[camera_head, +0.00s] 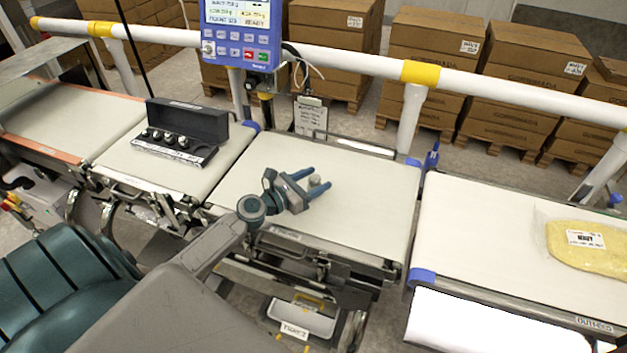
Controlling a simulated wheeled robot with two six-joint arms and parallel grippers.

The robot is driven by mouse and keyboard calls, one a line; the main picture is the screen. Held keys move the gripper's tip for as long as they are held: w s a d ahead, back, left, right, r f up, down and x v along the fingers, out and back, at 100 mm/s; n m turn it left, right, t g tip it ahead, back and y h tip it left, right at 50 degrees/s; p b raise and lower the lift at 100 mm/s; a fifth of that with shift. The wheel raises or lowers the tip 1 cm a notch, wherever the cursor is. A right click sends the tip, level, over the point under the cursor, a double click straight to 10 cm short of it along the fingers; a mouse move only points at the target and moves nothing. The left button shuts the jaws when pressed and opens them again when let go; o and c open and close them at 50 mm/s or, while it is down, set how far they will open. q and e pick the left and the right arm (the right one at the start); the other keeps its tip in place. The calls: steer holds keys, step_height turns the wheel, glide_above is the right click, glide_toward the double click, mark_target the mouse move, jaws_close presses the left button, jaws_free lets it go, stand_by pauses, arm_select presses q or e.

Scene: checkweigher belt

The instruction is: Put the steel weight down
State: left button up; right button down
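The steel weight (315,181) is a small grey metal piece between the fingertips of my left gripper (316,179). My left gripper reaches in low over the middle belt section (365,215), its two blue fingers one on each side of the weight. The weight is at or just above the white belt; I cannot tell whether its base touches. Whether the fingers press on it or stand slightly apart is too small to see. My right gripper is out of view.
An open black case (185,128) with several steel weights stands on the belt section to the left. A bag of yellow contents (585,246) lies on the right belt. A blue display unit (241,30) and a white rail (345,56) stand behind. The middle belt is otherwise clear.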

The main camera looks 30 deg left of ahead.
mark_target(310, 183)
arm_select(q)
steer(key=shift+r, duration=0.2)
steer(key=shift+s+a+f, duration=0.1)
steer(key=shift+s+f, duration=0.05)
steer(key=shift+s, duration=0.15)
steer(key=b+v, duration=0.3)
steer(key=v, duration=0.2)
steer(key=shift+s+f, duration=0.15)
steer(key=shift+f, duration=0.05)
steer(key=b+v, duration=0.3)
steer(key=b, duration=0.4)
steer(key=shift+a+b, duration=0.1)
steer(key=shift+b, duration=0.3)
steer(key=shift+s+r, duration=0.2)
steer(key=shift+s+a+r+p, duration=0.15)
steer(key=shift+s+p, duration=0.05)
steer(key=shift+p, duration=0.15)
steer(key=shift+p+v, duration=0.55)
steer(key=shift+v, duration=0.55)
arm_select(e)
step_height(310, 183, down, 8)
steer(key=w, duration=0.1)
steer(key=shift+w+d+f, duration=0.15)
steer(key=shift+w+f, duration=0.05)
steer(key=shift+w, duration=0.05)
